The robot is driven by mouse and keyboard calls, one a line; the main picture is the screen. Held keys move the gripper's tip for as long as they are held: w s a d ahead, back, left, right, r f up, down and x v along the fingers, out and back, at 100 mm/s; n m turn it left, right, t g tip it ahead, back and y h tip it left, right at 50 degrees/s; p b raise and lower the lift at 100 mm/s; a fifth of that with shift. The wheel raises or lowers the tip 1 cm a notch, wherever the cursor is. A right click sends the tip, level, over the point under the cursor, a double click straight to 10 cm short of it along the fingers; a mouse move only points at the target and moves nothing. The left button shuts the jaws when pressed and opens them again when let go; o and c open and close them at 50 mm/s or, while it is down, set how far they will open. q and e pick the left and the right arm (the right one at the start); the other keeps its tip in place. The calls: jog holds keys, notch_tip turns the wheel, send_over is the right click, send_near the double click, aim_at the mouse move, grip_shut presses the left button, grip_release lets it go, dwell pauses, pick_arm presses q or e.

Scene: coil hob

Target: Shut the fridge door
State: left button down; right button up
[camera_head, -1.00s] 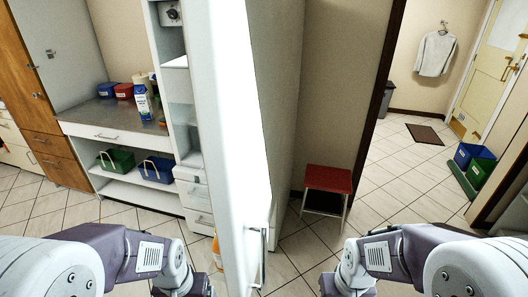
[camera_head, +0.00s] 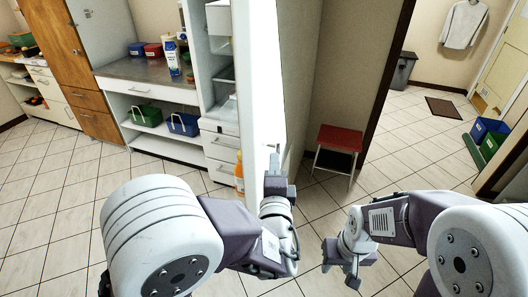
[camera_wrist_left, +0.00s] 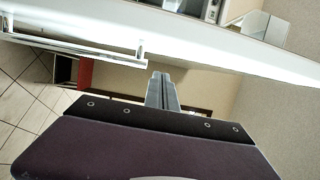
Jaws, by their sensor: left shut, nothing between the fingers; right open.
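The white fridge door (camera_head: 258,80) stands open, seen nearly edge-on in the head view. The open fridge (camera_head: 222,142), with shelves and drawers, shows to its left. My left gripper (camera_head: 276,172) is shut and empty at the lower part of the door, covering some of it. In the left wrist view, the shut fingers (camera_wrist_left: 161,82) point at the white door (camera_wrist_left: 225,52), close to its face; I cannot tell whether they touch. The door's bar handle (camera_wrist_left: 75,40) lies to the left of the fingers. My right gripper (camera_head: 347,264) is open and empty, low over the floor.
An orange bottle (camera_head: 239,178) shows beside the door's lower edge. A red-topped stool (camera_head: 340,140) stands right of the door by the wall. A counter (camera_head: 150,72) with a carton and boxes is at the left. The tiled floor (camera_head: 60,190) at left is clear.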

pick_arm(q)
jog(key=w+a+p, duration=0.2)
jog(key=w+p, duration=0.2)
jog(key=w, duration=0.7)
jog(key=shift+w+f+h, duration=0.3)
jog(key=shift+w+f, duration=0.1)
jog(key=shift+f, duration=0.05)
pick_arm(e)
jog(key=r, duration=0.1)
jog(key=w+r, duration=0.1)
jog(key=r, duration=0.1)
jog(key=shift+w+a+r, duration=0.1)
jog(key=shift+w+r, duration=0.1)
jog(key=shift+r, duration=0.05)
